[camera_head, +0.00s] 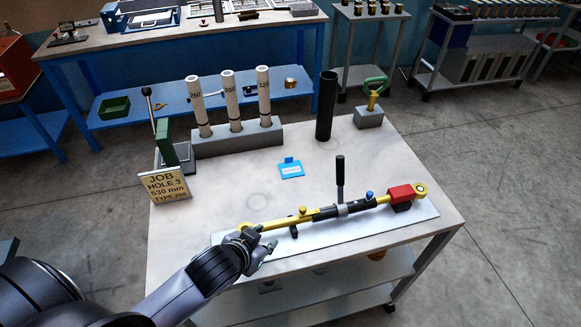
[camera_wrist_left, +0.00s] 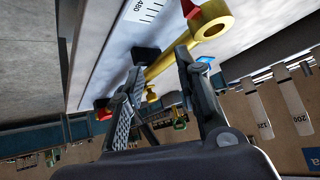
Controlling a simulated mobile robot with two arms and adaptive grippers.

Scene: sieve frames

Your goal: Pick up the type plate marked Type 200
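A small blue plate (camera_head: 291,169) with a pale label and a raised tab lies flat on the middle of the table; its print is too small to read. A board (camera_head: 171,186) at the table's left edge reads JOB, HOLE 3, 530 mm, TYPE 200. My left gripper (camera_head: 257,252) is at the left end of a yellow and black rod (camera_head: 325,212), front-left of the blue plate and apart from it. In the left wrist view its fingers (camera_wrist_left: 165,58) are spread, with the rod's yellow end (camera_wrist_left: 210,24) beyond them. My right gripper is not in view.
A grey block (camera_head: 238,140) holds three numbered white tubes behind the plate. A black cylinder (camera_head: 326,105) and a green-handled tool (camera_head: 373,92) stand at the back right. The rod has an upright black handle (camera_head: 340,177). Bare tabletop surrounds the plate.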

